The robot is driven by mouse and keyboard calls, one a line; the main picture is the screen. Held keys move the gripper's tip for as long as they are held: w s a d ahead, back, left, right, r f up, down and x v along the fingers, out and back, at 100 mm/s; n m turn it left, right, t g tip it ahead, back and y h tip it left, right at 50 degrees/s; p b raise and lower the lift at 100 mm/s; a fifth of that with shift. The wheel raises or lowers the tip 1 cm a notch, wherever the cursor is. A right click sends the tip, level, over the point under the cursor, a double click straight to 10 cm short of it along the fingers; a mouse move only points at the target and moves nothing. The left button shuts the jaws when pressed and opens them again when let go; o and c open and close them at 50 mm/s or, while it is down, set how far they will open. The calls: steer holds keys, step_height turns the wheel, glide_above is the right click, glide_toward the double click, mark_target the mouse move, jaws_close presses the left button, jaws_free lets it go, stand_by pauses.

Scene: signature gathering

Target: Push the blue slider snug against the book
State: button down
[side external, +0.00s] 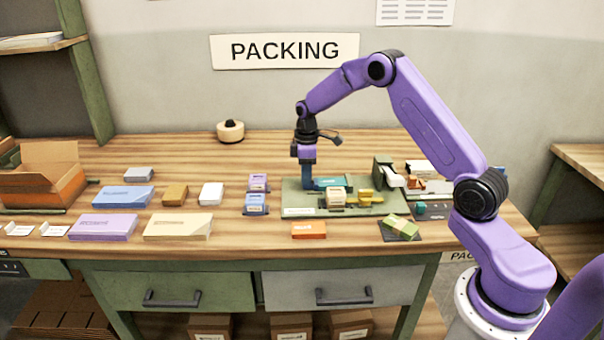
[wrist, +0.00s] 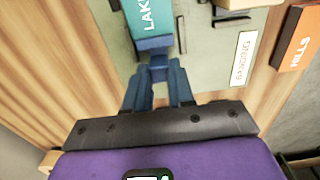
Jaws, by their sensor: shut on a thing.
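The blue slider (wrist: 154,44) lies on the green board (side external: 298,211), which also shows in the wrist view (wrist: 205,45). The teal book (wrist: 146,14), lettered "LAK…", lies directly beyond the slider; their edges look very close, and I cannot tell whether they touch. The book also shows in the side view (side external: 328,182), just right of my gripper. My gripper (wrist: 158,74) has its blue fingers shut on the slider's narrow tab. In the side view my gripper (side external: 309,186) reaches down to the board's left part, and the slider is hard to separate from the fingers.
A cream block (side external: 336,197) and yellow pieces (side external: 366,196) stand on the board close to the book. A dark green upright (side external: 382,172) stands at its right. An orange book (side external: 309,230) lies in front. Purple and blue boxes (side external: 256,204) are left. Bare wood lies behind.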

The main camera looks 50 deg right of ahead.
steer(key=shift+s+d, duration=0.2)
steer(key=shift+d, duration=0.05)
steer(key=c, duration=1)
jaws_free()
steer(key=shift+o, duration=0.2)
steer(key=shift+a+r, duration=0.1)
steer(key=shift+r, duration=0.05)
steer(key=shift+r, duration=0.3)
step_height(320, 180, up, 17)
steer(key=shift+f, duration=0.2)
